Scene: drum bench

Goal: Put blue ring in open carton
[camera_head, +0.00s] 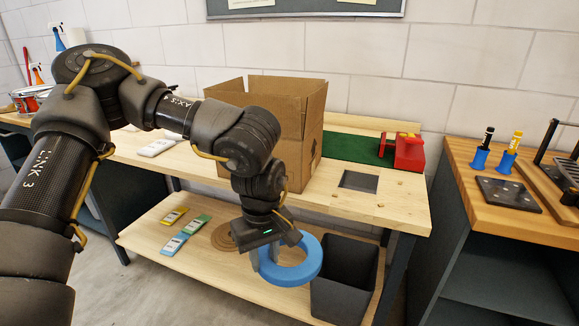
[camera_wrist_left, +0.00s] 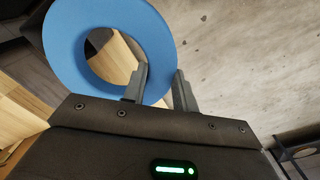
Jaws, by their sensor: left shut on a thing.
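The blue ring (camera_head: 305,272) is held by my left gripper (camera_head: 268,258) in front of the bench's front edge, above the lower shelf level. In the left wrist view the ring (camera_wrist_left: 68,40) fills the upper left, with its rim between the two fingers of the gripper (camera_wrist_left: 158,88). The open carton (camera_head: 315,110) stands on the bench top behind my left arm, with its flaps up. My arm hides part of its front, and its inside is not visible. My right gripper is not in view.
A dark bin (camera_head: 345,290) stands below, right of the ring. The bench top (camera_head: 400,205) has a square cutout (camera_head: 360,181), a green mat (camera_head: 350,147) and a red object (camera_head: 405,152). Several coloured cards (camera_head: 173,245) lie on the lower shelf. A second wooden table (camera_head: 480,190) stands right.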

